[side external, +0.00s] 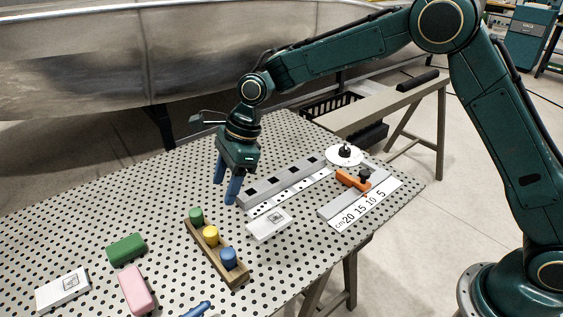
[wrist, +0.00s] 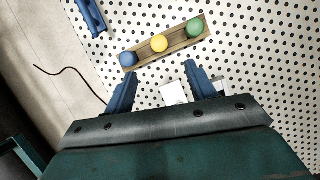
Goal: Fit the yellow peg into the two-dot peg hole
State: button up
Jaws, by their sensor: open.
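The yellow peg (side external: 211,235) stands in a wooden rack (side external: 239,277) between a green peg (side external: 196,216) and a blue peg (side external: 229,258). In the wrist view the yellow peg (wrist: 159,43) is ahead of my gripper, in the middle of the rack. My gripper (side external: 227,190) is open and empty, above the table and behind the rack; its blue fingers also show in the wrist view (wrist: 157,85). A long grey block with dark square holes (side external: 284,178) lies to the right of my gripper, with a white dot-marked strip (side external: 292,190) along its front. I cannot read which hole has two dots.
A white card-like box (side external: 268,226) lies in front of the strip. A ruler plate (side external: 365,205), orange clamp (side external: 352,180) and white disc (side external: 344,155) are at right. A green block (side external: 126,248), pink block (side external: 136,289) and white box (side external: 63,290) are at front left.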

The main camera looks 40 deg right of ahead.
aim_at(210, 230)
jog(key=shift+f, duration=0.1)
jog(key=shift+x, duration=4.2)
jog(key=shift+a, duration=0.1)
jog(key=shift+x, duration=2.55)
jog(key=c, duration=1.1)
